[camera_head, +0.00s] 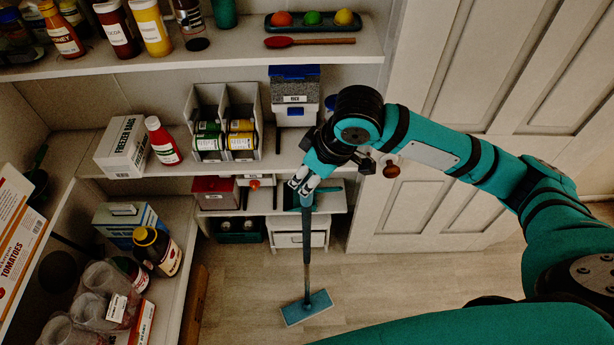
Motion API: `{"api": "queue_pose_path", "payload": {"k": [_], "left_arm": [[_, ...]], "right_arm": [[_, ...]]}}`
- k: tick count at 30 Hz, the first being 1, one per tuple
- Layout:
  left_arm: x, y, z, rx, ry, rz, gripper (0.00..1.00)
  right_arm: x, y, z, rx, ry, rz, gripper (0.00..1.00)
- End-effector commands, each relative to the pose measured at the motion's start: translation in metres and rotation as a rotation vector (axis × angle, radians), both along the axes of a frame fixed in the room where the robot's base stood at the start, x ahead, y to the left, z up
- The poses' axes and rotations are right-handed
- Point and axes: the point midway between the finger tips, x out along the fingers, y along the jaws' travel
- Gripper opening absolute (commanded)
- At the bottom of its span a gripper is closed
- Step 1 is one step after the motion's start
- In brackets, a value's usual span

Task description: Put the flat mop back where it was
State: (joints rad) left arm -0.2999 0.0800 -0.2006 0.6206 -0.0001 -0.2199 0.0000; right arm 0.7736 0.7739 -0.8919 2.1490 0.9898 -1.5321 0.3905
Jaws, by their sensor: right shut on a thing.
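The flat mop (306,262) stands close to upright in the middle of the view, with a dark pole and a flat blue-teal head (307,308). The head is at the floor in front of the shelves; whether it touches the floor is hard to tell. My right gripper (304,187) is shut on the upper part of the pole, just in front of the lower shelves. The arm comes in from the right. My left gripper is not in view.
Shelves (240,168) at the back hold a can rack (225,128), a freezer bags box (123,147) and a red bottle (163,142). Side shelves at the left hold jars and boxes. A white panelled door (440,205) stands at the right. The floor (400,278) around the mop is clear.

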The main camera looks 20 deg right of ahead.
Motion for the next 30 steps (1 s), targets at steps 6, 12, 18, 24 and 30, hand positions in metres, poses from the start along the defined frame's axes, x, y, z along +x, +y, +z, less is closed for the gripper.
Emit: {"api": "queue_pose_path", "payload": {"k": [6, 12, 18, 24, 30], "left_arm": [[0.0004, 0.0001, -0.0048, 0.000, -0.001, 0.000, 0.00], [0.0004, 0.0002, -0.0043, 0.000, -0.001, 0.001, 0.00], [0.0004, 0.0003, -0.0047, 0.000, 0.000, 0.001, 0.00], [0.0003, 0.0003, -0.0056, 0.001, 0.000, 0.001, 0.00], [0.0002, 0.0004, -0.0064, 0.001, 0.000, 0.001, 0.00]], "right_arm": [[0.0011, 0.0000, -0.0016, 0.002, -0.005, 0.000, 0.00], [0.0010, 0.0001, -0.0013, 0.002, -0.005, 0.000, 0.00], [0.0010, 0.0001, -0.0030, 0.002, -0.005, -0.001, 0.00], [0.0010, 0.0001, -0.0068, 0.002, -0.005, -0.001, 0.00], [0.0012, 0.0000, -0.0104, 0.001, -0.006, -0.001, 0.00]]}}
